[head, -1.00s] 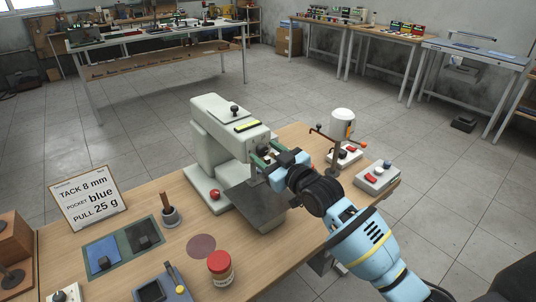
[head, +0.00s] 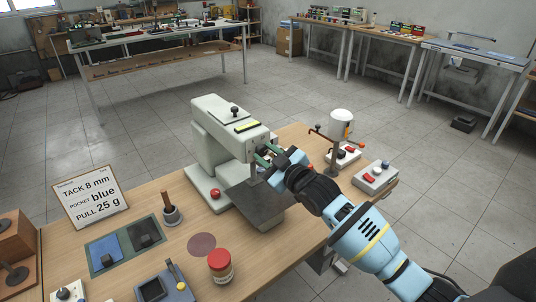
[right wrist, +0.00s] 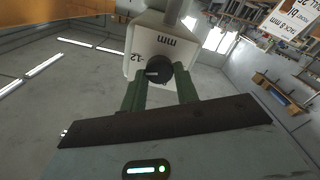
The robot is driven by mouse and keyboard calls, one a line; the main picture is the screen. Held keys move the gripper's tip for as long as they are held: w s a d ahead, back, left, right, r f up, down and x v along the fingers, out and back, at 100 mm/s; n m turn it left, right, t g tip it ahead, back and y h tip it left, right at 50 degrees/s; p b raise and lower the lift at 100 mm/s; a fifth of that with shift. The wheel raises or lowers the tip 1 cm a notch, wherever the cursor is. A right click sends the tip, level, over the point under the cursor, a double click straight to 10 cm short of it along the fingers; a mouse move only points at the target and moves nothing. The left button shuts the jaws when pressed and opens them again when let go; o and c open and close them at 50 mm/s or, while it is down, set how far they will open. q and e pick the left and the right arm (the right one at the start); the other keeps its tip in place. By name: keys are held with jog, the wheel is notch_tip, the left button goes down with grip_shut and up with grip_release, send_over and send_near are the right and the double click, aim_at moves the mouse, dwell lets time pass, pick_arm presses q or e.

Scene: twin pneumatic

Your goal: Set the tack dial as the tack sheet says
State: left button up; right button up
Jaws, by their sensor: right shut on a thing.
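The tack sheet (head: 90,197) stands on the bench at the left and reads "TACK 8 mm", "POCKET blue", "PULL 25 g". The pale sewing machine (head: 215,145) stands at the bench's middle. The tack dial, a black knob (right wrist: 158,70), is on the face of its head; "12" and "mm" show upside down beside it in the right wrist view. A light mark on the knob points left in that view. My right gripper (right wrist: 160,88) is shut on the tack dial, one green finger on each side. In the head view it (head: 268,155) hides the dial. My left gripper is out of view.
A stand with a white cap (head: 341,124) and a control box (head: 375,176) are to the right of my gripper.

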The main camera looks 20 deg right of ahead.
jog(key=n+p, duration=0.1)
jog(key=n, duration=0.4)
jog(key=shift+n, duration=0.3)
jog(key=n, duration=0.5)
jog(key=shift+f+n, duration=0.15)
jog(key=shift+n, duration=0.15)
jog(key=n, duration=0.4)
jog(key=shift+n, duration=2.7)
jog(key=o, duration=1)
jog(key=shift+f, duration=0.1)
